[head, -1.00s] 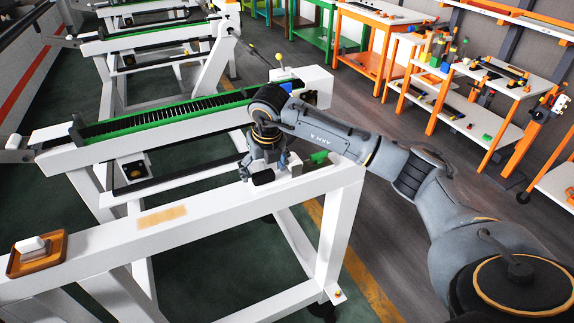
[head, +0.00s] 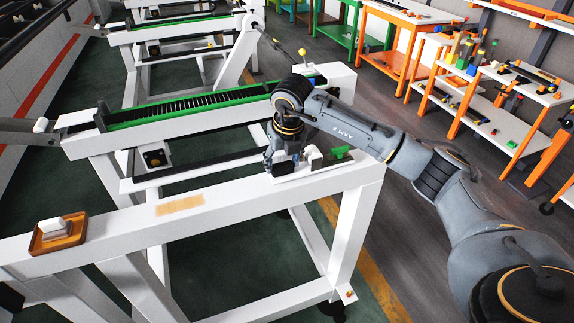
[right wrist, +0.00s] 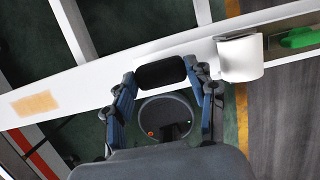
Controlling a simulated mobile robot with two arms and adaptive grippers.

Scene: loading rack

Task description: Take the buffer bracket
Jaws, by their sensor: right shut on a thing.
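My right gripper (head: 283,164) is over the white beam of the near rack, close to the beam's right end. In the right wrist view the gripper (right wrist: 163,76) has its two blue-and-grey fingers closed on the sides of a black rounded block, which I take to be the buffer bracket (right wrist: 160,72). The block is mostly hidden by the gripper in the head view. I cannot tell whether it touches the beam. A white rounded holder (right wrist: 240,58) stands just right of the fingers and also shows in the head view (head: 315,157). My left gripper is out of view.
A green piece (head: 341,152) lies right of the white holder. A brown tray (head: 42,245) with a white block (head: 55,228) sits at the beam's left end. A tan patch (head: 180,204) marks the clear middle of the beam. A green-edged conveyor (head: 190,106) runs behind.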

